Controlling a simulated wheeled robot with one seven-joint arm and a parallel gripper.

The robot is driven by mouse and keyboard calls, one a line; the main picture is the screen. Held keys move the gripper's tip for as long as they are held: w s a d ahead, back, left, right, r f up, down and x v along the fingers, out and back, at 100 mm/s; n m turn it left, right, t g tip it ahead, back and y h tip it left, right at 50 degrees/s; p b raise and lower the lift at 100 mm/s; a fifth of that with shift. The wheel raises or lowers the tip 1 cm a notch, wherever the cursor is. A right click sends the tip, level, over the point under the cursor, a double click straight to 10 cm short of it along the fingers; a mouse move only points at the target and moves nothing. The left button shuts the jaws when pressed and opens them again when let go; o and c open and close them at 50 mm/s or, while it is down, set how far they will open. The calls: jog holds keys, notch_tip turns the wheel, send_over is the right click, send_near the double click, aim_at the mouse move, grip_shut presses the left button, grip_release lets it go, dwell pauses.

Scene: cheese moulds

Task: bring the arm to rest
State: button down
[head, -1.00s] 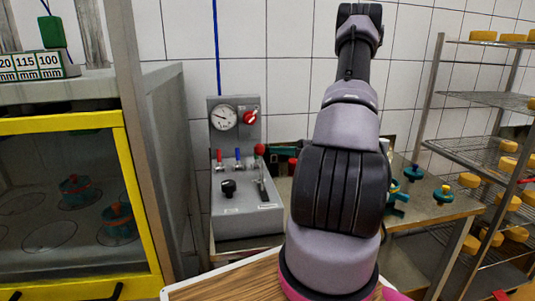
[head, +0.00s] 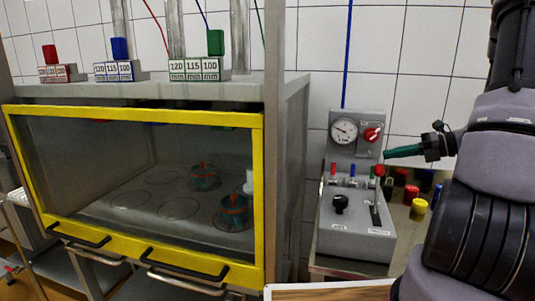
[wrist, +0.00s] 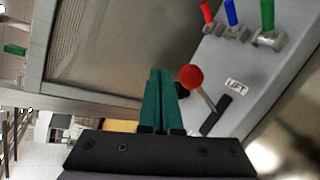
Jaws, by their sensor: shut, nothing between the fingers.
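My gripper (head: 388,153) is at the right of the head view, on my arm reaching in from the right edge. Its green fingers point left, in front of or over the grey control box (head: 345,245); the exact gap cannot be told. In the wrist view my gripper (wrist: 160,72) shows its two green fingers side by side, shut and empty. A red ball-topped lever (wrist: 192,77) by a LIFT label appears just right of the fingertips there; contact cannot be confirmed. The box carries a gauge (head: 343,131), a red knob (head: 372,134) and a black knob (head: 340,203).
A yellow-framed glass cabinet (head: 258,190) with two teal moulds (head: 234,213) inside fills the left. Numbered blocks (head: 194,69) stand on its top. Red and yellow pieces (head: 418,206) stand right of the box, close to my arm. A wooden-topped surface (head: 325,291) is at the bottom.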

jog(key=s+a+r+n+h, duration=0.5)
jog(key=s+a+r+n, duration=0.2)
jog(key=n, duration=0.9)
jog(key=s+a+r+n+h, duration=0.5)
jog(key=s+r+n, duration=0.5)
jog(key=n, duration=0.6)
jog(key=shift+s+a+r+t, duration=0.15)
jog(key=shift+a+r+t, duration=0.15)
jog(key=shift+a+r, duration=0.5)
jog(key=c, duration=1.5)
grip_release()
jog(key=shift+f, duration=0.1)
jog(key=shift+c, duration=0.2)
